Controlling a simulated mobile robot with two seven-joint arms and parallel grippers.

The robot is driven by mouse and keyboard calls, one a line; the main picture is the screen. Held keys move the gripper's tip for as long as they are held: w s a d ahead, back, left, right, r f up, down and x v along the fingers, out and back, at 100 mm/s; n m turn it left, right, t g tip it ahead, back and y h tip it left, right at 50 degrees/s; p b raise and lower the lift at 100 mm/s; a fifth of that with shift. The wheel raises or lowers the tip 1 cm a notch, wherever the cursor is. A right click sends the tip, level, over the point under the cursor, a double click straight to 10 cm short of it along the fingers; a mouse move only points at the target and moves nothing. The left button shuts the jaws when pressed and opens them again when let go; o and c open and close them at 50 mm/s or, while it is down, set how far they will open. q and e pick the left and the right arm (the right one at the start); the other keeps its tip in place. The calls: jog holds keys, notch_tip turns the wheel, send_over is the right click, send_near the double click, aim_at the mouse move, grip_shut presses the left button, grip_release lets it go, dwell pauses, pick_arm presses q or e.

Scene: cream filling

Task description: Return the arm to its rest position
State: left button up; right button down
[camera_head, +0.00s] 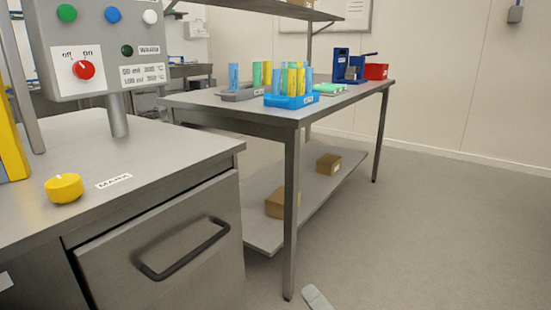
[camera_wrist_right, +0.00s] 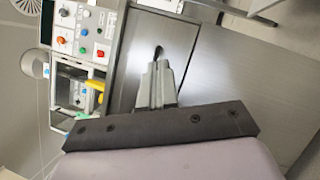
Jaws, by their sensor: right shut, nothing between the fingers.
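My right gripper (camera_wrist_right: 157,66) shows in the right wrist view with its two grey fingers together and nothing between them. In that view it points toward the grey metal cabinet and drawer front beneath the control panel, apart from them as far as I can tell. In the head view only a small grey tip of my right gripper (camera_head: 318,297) shows at the bottom edge, over the floor to the right of the drawer cabinet (camera_head: 165,250). My left gripper is in neither view.
A control panel (camera_head: 97,45) with a red knob (camera_head: 83,69) stands on the left counter, beside a yellow cap (camera_head: 64,188). A farther table (camera_head: 230,107) bears a blue rack (camera_head: 291,101) with coloured tubes and a red box (camera_head: 376,71). Floor at right is clear.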

jog(key=s+d+f+m+g+h, duration=0.25)
jog(key=s+f+m, duration=0.35)
jog(key=m, duration=0.7)
jog(key=s+d+f+m+g+h, duration=0.3)
jog(key=s+m, duration=0.4)
jog(key=m, duration=0.7)
pick_arm(q)
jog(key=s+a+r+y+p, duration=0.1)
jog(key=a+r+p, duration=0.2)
jog(key=p, duration=0.6)
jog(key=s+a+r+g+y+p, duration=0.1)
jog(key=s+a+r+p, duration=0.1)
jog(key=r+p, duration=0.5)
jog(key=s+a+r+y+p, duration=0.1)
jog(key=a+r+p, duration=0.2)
jog(key=p, duration=1)
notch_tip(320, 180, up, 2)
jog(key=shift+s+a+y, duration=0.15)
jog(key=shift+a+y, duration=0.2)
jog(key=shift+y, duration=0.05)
pick_arm(e)
jog(key=s+d+r+h, duration=0.2)
jog(key=d+r, duration=0.2)
jog(key=r, duration=0.3)
jog(key=s+d+r+g+h, duration=0.1)
jog(key=s+d+r+h, duration=0.1)
jog(key=d+r, duration=0.2)
notch_tip(320, 180, up, 3)
jog(key=shift+f, duration=0.15)
